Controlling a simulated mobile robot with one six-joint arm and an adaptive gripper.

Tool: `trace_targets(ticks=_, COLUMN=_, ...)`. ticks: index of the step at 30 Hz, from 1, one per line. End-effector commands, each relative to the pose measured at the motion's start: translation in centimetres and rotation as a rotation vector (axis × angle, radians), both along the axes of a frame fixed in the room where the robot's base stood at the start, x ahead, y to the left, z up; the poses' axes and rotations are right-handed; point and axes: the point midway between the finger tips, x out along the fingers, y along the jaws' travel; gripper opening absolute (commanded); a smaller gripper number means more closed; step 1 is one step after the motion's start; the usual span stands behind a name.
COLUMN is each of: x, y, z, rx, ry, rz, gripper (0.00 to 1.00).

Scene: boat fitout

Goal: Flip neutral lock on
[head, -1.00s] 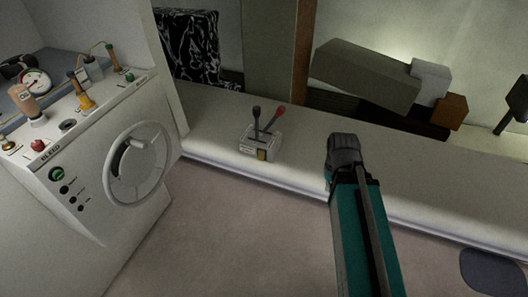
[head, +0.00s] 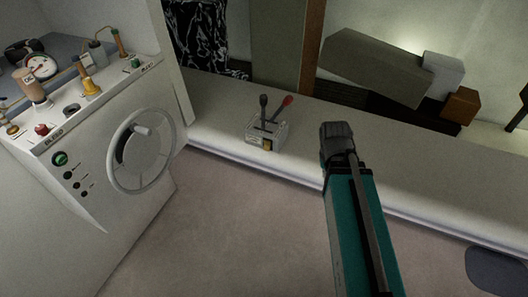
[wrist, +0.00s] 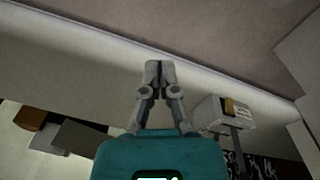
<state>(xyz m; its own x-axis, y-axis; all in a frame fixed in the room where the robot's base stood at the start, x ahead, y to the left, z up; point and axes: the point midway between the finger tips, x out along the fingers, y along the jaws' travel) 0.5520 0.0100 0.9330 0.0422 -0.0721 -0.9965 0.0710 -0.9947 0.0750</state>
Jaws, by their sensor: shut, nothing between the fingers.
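The control box (head: 254,138) is a small pale housing on the white ledge, with a black-knobbed lever (head: 264,104) and a red-knobbed lever (head: 284,104) standing up from it. A small yellow tab (head: 267,144), which may be the neutral lock, is on its front face; its exact position is too small to tell. In the wrist view the yellow tab (wrist: 229,106) and the box (wrist: 208,112) show right of my fingers. My gripper (head: 337,130) is shut and empty, right of the box and apart from it. Its closed fingertips show in the wrist view (wrist: 159,68).
The white ledge (head: 400,180) runs along the wall. A white console (head: 110,205) with a wheel (head: 143,155) stands at left. Grey, white and orange blocks (head: 375,68) are behind the ledge at right. The floor (head: 230,230) in front is clear.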

Motion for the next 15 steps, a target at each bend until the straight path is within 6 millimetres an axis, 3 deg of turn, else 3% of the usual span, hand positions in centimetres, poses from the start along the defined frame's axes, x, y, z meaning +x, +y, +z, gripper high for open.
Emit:
trace_targets(ticks=1, x=0.7, y=0.6, z=-1.3, rx=-0.026, ry=-0.016, rz=0.030, gripper=0.00)
trace_targets(ticks=8, x=4.1, y=3.5, z=-4.6, rx=-0.194, ry=-0.118, rz=0.206, gripper=0.00)
trace_targets(ticks=15, x=7.8, y=8.3, z=-7.4, rx=-0.393, ry=-0.251, rz=0.432, gripper=0.00)
